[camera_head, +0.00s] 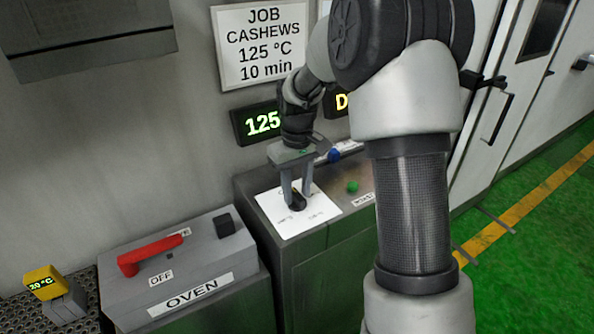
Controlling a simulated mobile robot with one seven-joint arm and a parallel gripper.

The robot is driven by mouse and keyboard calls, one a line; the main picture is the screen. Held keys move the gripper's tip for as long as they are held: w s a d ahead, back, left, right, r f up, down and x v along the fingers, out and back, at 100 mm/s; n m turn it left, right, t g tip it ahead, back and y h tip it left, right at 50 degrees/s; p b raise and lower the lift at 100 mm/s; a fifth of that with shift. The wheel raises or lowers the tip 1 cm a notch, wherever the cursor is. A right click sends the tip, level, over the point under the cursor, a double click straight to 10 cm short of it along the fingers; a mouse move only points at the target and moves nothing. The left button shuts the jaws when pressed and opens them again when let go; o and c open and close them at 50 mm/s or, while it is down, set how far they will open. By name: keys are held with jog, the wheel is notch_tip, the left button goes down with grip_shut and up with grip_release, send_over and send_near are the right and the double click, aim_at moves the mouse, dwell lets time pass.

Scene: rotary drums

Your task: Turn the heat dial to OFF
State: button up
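The heat dial (297,205) is a small dark knob on a white plate (318,210) on top of the metal cabinet. The plate has small printed labels around the dial, too small to read. My gripper (297,197) points down over the plate, one fingertip on each side of the dial. The fingers are apart with the dark knob between them. I cannot tell whether they press on it. The fingers hide part of the knob, so where it points is unclear.
A green button (352,187) and a blue knob (334,156) sit right of the plate. The OVEN box (190,268) with a red handle (150,255) stands at left. A yellow 20 °C display (43,283) is beside it. A green "125" display (262,124) hangs behind my gripper.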

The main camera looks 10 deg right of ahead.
aim_at(297, 195)
notch_tip(297, 195, up, 17)
jog(key=shift+p, duration=0.3)
jog(key=s+r+m+t, duration=0.1)
jog(key=s+r+t, duration=0.15)
jog(key=s, duration=0.45)
jog(key=s+r+m+t, duration=0.1)
jog(key=s+r, duration=0.3)
jog(key=s, duration=0.4)
jog(key=s+f+m+t+p, duration=0.1)
jog(key=s+f+t, duration=0.1)
jog(key=s, duration=0.8)
jog(key=shift+s+f+m, duration=0.2)
jog(key=shift+f+m, duration=0.2)
jog(key=shift+f, duration=0.25)
